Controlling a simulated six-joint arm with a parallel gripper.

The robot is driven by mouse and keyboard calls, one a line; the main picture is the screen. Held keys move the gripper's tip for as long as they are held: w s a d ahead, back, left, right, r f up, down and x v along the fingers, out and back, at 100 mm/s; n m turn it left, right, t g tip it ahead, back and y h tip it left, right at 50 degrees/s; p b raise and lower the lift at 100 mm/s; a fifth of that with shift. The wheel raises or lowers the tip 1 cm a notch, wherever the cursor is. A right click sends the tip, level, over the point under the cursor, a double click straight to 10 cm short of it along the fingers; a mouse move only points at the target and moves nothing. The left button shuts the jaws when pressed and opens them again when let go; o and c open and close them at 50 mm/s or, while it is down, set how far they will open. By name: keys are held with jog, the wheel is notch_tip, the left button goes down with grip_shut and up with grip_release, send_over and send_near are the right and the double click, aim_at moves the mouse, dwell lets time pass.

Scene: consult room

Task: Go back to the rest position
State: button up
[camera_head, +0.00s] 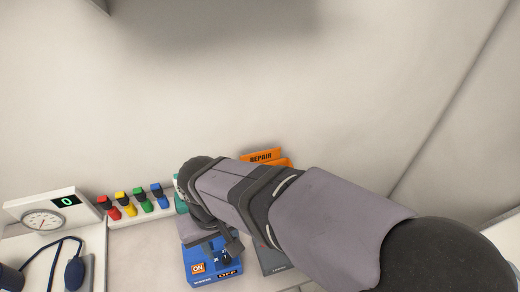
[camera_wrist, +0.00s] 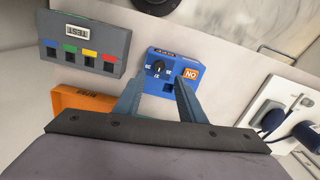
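My gripper (camera_wrist: 158,92) shows in the wrist view with its two fingers apart and nothing held between them. Beyond the fingertips is a blue box (camera_wrist: 170,56) with a black knob and an orange ON label. In the head view my arm reaches in from the lower right, and my gripper (camera_head: 228,248) is partly hidden by my wrist, over or close to the blue box (camera_head: 200,278). I cannot tell whether the fingers touch the box.
An orange REPAIR bin (camera_head: 262,156) stands behind my arm. A grey TEST box (camera_wrist: 85,42) with coloured sockets shows in the wrist view. At left in the head view are a gauge unit (camera_head: 45,212) with cables and a row of coloured plugs (camera_head: 131,203). Bare wall lies behind.

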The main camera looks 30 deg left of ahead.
jog(key=shift+w+a+n+y, duration=0.15)
jog(key=shift+a+n+y, duration=0.25)
jog(key=shift+n, duration=0.4)
jog(key=s+d+f+n+h, duration=0.1)
jog(key=d+f+n, duration=0.1)
jog(key=d+f, duration=0.25)
jog(key=w+d+m, duration=0.4)
jog(key=d+m, duration=0.1)
jog(key=d, duration=0.6)
jog(key=w+d+m, duration=0.4)
jog(key=d, duration=0.7)
jog(key=w+d+m, duration=0.4)
jog(key=d+m, duration=0.1)
jog(key=d, duration=0.6)
notch_tip(320, 180, down, 13)
jog(key=b, duration=1.3)
jog(key=shift+a+b, duration=0.2)
jog(key=shift+b, duration=0.15)
